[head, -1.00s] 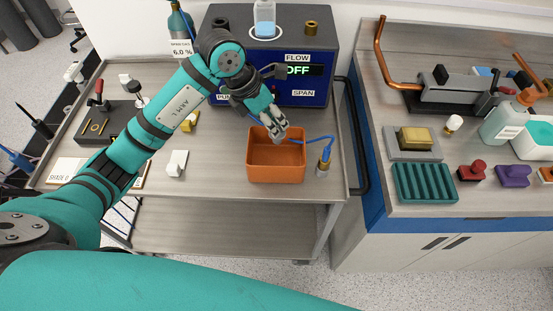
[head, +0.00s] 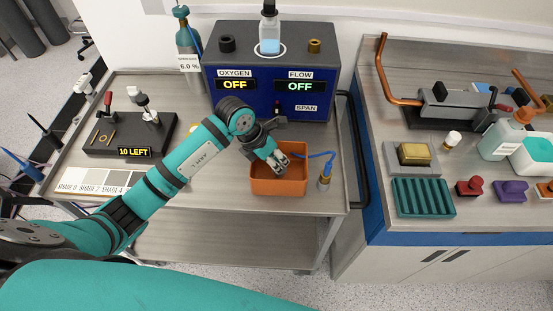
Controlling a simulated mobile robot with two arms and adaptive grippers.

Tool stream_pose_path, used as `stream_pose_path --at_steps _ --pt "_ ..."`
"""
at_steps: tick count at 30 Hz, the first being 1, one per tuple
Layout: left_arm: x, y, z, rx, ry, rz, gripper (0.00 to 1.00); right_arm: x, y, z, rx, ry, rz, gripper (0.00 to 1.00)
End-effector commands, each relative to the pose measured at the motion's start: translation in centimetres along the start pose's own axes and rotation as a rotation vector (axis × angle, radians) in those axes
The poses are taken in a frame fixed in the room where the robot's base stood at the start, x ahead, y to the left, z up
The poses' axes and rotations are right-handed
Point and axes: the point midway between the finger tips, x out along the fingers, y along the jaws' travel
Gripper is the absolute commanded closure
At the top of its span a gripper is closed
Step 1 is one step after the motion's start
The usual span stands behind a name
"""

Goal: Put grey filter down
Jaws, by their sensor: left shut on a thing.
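My left gripper (head: 279,165) points down into the orange bin (head: 279,187) on the steel cart, its fingertips around the height of the bin's rim. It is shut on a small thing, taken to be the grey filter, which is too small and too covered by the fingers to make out. I cannot tell whether it touches the bin floor. My right gripper is not in view.
The blue console (head: 220,103) stands behind the bin, its displays reading OFF. A black block (head: 127,136) is at the left. The right bench holds a teal rack (head: 422,198).

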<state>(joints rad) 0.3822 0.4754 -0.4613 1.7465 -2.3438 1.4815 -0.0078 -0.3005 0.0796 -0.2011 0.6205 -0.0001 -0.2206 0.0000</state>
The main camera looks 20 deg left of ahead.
Motion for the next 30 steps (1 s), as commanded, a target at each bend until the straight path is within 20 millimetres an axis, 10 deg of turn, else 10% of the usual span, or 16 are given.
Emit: stream_pose_path --at_steps 5,11,22,30 --pt "0.3 0.1 -0.1 0.000 0.000 0.000 1.00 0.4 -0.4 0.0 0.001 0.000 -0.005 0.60" --pt "0.2 0.0 -0.1 0.000 0.001 -0.001 0.65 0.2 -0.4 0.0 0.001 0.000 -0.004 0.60" --pt "-0.4 0.1 0.0 0.000 0.000 0.001 0.65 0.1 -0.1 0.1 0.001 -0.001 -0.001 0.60" --pt "-5.4 0.2 0.0 0.002 -0.003 0.005 0.65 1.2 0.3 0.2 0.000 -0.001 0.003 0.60"
